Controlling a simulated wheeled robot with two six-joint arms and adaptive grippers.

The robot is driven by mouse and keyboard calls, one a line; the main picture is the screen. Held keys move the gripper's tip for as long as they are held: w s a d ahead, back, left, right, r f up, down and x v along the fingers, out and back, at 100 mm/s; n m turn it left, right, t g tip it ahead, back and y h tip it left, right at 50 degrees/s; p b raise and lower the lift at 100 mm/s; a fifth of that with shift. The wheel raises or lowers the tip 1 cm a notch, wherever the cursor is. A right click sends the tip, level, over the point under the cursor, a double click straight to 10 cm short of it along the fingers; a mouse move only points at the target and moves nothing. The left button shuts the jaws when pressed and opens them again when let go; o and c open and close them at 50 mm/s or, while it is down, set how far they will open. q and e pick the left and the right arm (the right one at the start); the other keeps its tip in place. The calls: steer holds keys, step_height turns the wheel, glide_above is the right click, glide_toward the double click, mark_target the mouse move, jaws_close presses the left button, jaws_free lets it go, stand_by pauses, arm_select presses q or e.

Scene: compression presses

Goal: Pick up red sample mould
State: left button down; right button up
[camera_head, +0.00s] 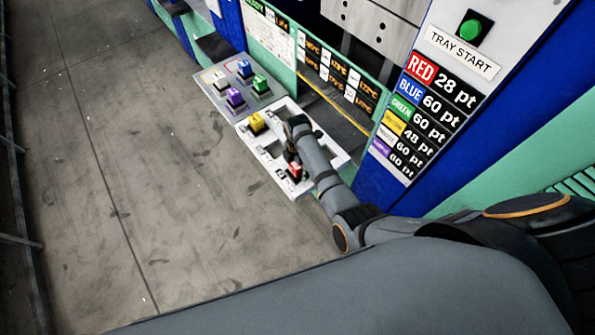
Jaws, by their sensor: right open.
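The red sample mould (295,171) sits in the white tray (336,157), near its front corner. My right gripper (291,158) is over the tray, just above and behind the red mould in the picture, and partly hides it. The fingers are small and dark, and I cannot tell whether they touch the mould. The right gripper is open. My left gripper is not in view.
A yellow mould (256,123) sits in the same tray. A grey tray (209,80) beyond holds several white, blue, green and purple moulds. A press panel with a green button (470,28) stands at the right. The floor (130,160) at left is clear.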

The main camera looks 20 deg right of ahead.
steer(key=shift+c, duration=0.4)
jaws_close()
steer(key=shift+r, duration=0.15)
